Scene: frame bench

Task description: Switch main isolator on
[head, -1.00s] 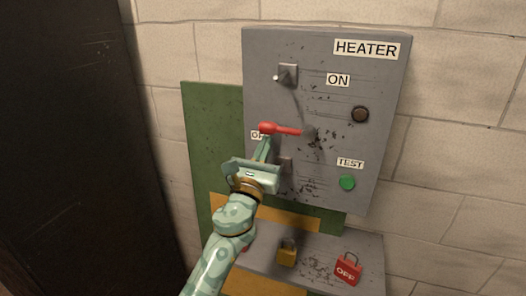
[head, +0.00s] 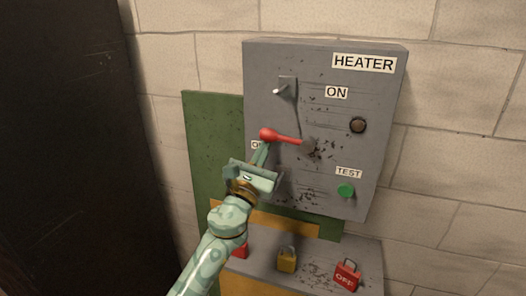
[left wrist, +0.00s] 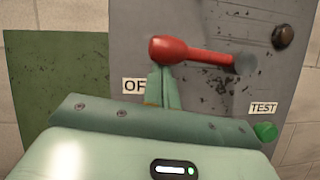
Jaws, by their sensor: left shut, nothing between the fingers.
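The main isolator is a red lever (head: 283,137) on the front of a grey HEATER box (head: 376,95). Its red knob points left and slightly up from a dark pivot at the box's middle. The ON label (head: 337,93) is above and to the right of it; the OFF label (left wrist: 134,87) is at lower left, partly hidden by my gripper. My left gripper (head: 263,152) is shut and empty, its fingertips just under the knob. In the left wrist view the fingertips (left wrist: 161,72) appear to touch the knob's underside or sit very close. My right gripper is not in view.
A metal bracket (head: 286,88) sits at the box's upper left. A dark round lamp (head: 358,125) and a green TEST button (head: 346,191) are at right.

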